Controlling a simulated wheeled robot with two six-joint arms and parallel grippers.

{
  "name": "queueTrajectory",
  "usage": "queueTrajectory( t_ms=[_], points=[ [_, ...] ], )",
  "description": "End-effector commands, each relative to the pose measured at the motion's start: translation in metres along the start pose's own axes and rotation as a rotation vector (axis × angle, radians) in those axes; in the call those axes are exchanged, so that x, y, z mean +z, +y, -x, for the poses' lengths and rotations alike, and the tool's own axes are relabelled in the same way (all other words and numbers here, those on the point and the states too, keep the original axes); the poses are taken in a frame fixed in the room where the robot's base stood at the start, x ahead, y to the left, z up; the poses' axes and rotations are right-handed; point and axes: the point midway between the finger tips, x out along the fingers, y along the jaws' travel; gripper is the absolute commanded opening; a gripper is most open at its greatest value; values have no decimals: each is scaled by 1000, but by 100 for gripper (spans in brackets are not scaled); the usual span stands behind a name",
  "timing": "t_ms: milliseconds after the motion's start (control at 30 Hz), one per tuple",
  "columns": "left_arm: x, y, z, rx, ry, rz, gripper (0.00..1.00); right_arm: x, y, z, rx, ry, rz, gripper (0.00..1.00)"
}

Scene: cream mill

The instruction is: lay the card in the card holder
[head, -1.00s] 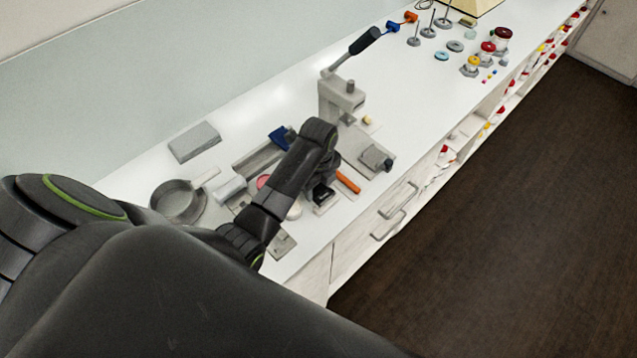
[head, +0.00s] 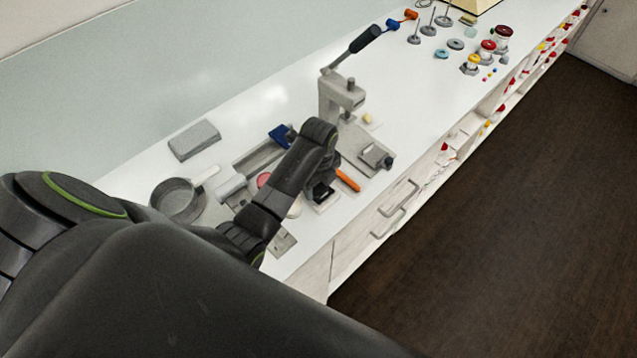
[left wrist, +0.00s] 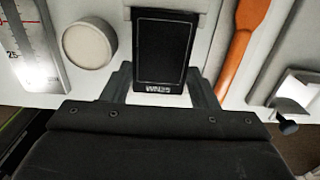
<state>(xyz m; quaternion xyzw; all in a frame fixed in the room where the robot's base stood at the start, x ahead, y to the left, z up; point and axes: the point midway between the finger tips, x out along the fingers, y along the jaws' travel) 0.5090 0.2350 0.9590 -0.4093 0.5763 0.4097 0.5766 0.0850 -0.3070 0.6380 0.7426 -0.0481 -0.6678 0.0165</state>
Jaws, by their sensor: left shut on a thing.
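The black card (left wrist: 161,50), with a thin pale outline and white lettering at its near edge, is between the two fingers of my left gripper (left wrist: 162,78) in the left wrist view. The gripper is shut on it. A pale grey-white piece, seemingly the card holder (left wrist: 205,22), shows behind and around the card's far end. I cannot tell whether the card touches it. In the head view the card (head: 321,193) is a small dark patch below my left wrist, over the bench's front part. My arm hides much of the gripper there. My right gripper is not in view.
An orange-handled tool (left wrist: 240,50) lies close to the right of the card. A round pale disc (left wrist: 88,44) and a ruled scale (left wrist: 30,40) are to the left. A lever press (head: 342,95) stands behind. A round grey pan (head: 177,199) stands at left.

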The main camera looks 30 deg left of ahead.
Motion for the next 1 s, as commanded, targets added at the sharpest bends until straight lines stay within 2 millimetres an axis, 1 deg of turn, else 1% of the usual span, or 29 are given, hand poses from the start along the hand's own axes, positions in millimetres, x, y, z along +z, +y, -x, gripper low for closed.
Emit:
queueTrajectory(
  t_ms=[800, 833, 1000],
  points=[
    [0, 0, -5, 0, 0, 0, 32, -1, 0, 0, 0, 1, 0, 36],
    [0, 0, -5, 0, 0, 0, 55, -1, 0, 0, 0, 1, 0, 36],
    [0, 0, -5, 0, 0, 0, 77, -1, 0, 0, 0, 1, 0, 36]
  ],
)
